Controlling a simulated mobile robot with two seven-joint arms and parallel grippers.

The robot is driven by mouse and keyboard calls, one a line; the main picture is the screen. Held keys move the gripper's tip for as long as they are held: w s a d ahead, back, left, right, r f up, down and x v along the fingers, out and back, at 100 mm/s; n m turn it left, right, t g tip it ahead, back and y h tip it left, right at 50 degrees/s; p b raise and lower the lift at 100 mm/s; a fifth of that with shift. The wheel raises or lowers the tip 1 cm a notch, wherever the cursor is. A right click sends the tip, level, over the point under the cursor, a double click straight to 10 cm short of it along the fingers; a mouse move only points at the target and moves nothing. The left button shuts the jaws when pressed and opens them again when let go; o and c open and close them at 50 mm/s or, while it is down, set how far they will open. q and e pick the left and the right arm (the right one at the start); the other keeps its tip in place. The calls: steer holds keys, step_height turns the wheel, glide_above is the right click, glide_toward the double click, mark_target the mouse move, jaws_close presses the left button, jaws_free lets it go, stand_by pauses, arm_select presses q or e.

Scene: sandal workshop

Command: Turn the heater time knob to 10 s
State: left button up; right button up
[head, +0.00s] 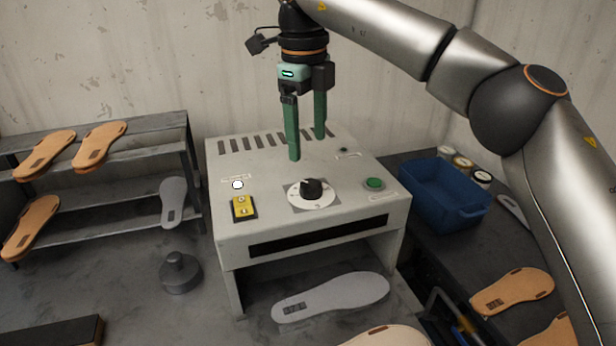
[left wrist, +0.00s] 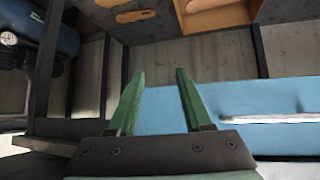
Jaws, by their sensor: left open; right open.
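The heater (head: 300,228) is a pale grey box on legs on the bench. Its black time knob (head: 312,188) sits on a white round dial on the top panel; the dial marks are too small to read. My right gripper (head: 307,148) hangs above the heater's back part, fingers pointing down, open and empty. It is behind the knob in the picture and apart from it. My left gripper (left wrist: 155,102) shows only in the left wrist view, open and empty, away from the heater.
A yellow switch (head: 243,208), a white lamp (head: 237,184) and a green button (head: 375,183) flank the dial. A grey sole (head: 330,297) lies under the heater. A blue bin (head: 440,195) stands right, a shelf of tan soles (head: 100,145) left. A grey weight (head: 179,272) stands in front of the shelf.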

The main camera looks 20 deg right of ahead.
mark_target(309, 184)
steer(key=f, duration=0.9)
steer(key=shift+w+d, duration=0.2)
steer(key=shift+w, duration=0.05)
jaws_close()
